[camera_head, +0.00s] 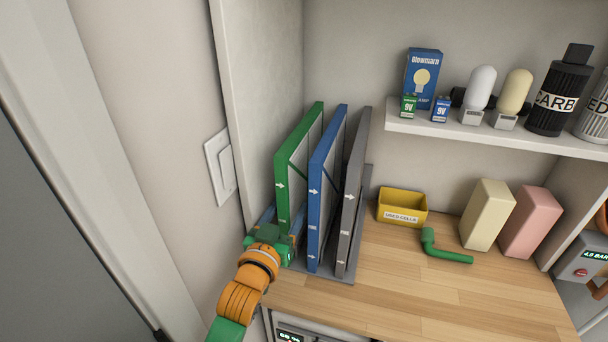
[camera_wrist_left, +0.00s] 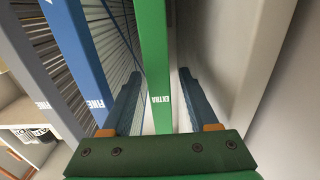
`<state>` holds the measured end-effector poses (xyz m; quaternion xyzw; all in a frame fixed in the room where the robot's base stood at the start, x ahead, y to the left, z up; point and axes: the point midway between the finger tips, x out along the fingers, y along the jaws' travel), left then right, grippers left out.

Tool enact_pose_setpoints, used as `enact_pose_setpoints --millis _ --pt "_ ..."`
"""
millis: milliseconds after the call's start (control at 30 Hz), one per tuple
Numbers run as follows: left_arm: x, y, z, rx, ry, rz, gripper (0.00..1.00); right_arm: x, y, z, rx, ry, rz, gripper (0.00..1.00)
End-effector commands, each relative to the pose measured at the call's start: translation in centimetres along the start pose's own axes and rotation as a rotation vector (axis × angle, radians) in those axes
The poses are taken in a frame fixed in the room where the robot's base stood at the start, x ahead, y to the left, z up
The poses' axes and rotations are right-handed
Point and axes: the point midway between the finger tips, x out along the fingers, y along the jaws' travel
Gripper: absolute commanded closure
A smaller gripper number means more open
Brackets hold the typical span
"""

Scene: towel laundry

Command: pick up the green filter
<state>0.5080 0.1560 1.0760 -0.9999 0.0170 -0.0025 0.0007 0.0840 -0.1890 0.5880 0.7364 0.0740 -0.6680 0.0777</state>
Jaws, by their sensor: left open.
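The green filter (camera_head: 284,192) stands upright at the left end of a row in a rack on the wooden counter. In the left wrist view the green filter (camera_wrist_left: 153,60), marked "EXTRA", lies between the two fingers. My left gripper (camera_head: 268,222) is at the lower front of the green filter. My left gripper (camera_wrist_left: 157,102) is open, one finger on each side of the filter, with gaps showing. The blue filter (camera_head: 322,190), also seen in the wrist view (camera_wrist_left: 78,50), stands just right of the green one. My right gripper is not in view.
A grey filter (camera_head: 350,200) stands right of the blue one in the grey rack (camera_head: 345,275). A wall with a switch (camera_head: 220,166) is close on the left. A yellow bin (camera_head: 402,206) and a green pipe (camera_head: 448,252) lie to the right. A shelf (camera_head: 480,135) is above.

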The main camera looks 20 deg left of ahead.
Motion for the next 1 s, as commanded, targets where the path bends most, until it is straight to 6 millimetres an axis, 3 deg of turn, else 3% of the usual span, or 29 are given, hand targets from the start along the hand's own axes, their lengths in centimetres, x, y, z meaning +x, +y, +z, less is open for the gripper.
enact_pose_setpoints --millis 167,400,600,633,1000 --pt "2.4 0.1 -0.1 -0.001 0.0 0.0 0.4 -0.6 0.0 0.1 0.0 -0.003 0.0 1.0" --pt "2.6 0.1 0.1 -0.001 -0.001 0.0 0.43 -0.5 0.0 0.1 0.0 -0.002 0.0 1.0" --pt "2.6 0.1 0.1 -0.001 -0.001 0.0 0.97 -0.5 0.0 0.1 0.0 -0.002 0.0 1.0" --pt "2.6 0.1 0.1 -0.001 -0.001 0.0 1.0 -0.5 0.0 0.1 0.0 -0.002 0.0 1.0" --pt "2.6 0.1 -0.1 0.0 0.0 0.0 1.0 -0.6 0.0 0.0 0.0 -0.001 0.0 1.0"
